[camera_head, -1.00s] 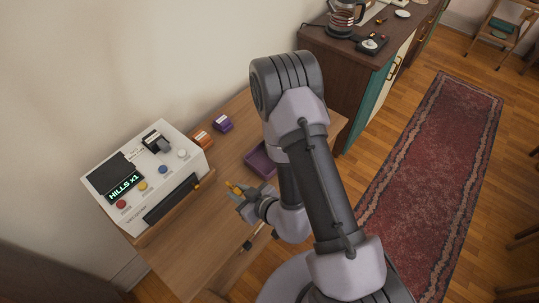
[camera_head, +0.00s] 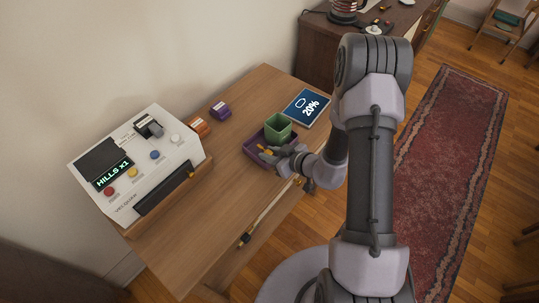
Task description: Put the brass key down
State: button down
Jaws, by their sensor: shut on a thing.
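The brass key (camera_head: 264,148) is a small yellow piece at the tips of my gripper (camera_head: 269,153). My gripper is shut on it, and the fingers hide part of it. The key appears over the purple tray (camera_head: 251,142) on the wooden table. I cannot tell whether it touches the tray or is held above it. A green square cup (camera_head: 278,126) stands at the tray's far right part, just beyond my gripper. My gripper and wrist cover the near right part of the tray.
A white console (camera_head: 140,165) reading "HILLS x1" stands at the left. Orange (camera_head: 201,127) and purple (camera_head: 221,110) boxes sit behind it. A dark blue "20%" panel (camera_head: 306,108) lies beyond the cup. The table's middle is clear.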

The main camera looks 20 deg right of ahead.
jog(key=shift+s+f, duration=0.2)
jog(key=shift+f, duration=0.35)
jog(key=c, duration=1.5)
grip_release()
jog(key=shift+s+f, duration=0.1)
jog(key=shift+f, duration=0.05)
jog(key=w+r+p+v, duration=0.1)
jog(key=p+v, duration=0.3)
jog(key=v, duration=0.8)
jog(key=s+a+r+n+g+y, duration=0.1)
jog(key=s+a+r+n+g, duration=0.1)
jog(key=a+r+n, duration=0.65)
jog(key=s+a+r+n+g+y, duration=0.1)
jog(key=s+r+n+g, duration=0.3)
jog(key=n, duration=0.9)
jog(key=s+a+r+n+y, duration=0.1)
jog(key=a+r+n, duration=0.5)
jog(key=n, duration=0.4)
jog(key=s+d+r+n+t+h, duration=0.1)
jog(key=s+d+r+n+h, duration=0.2)
jog(key=n, duration=1.2)
jog(key=s+d+r+n+t+h+b, duration=0.1)
jog(key=s+d+r+n+h, duration=0.2)
jog(key=n, duration=1.1)
jog(key=shift+s+r+n+h, duration=0.35)
jog(key=shift+s+r+h, duration=0.25)
jog(key=shift+s+r, duration=1.3)
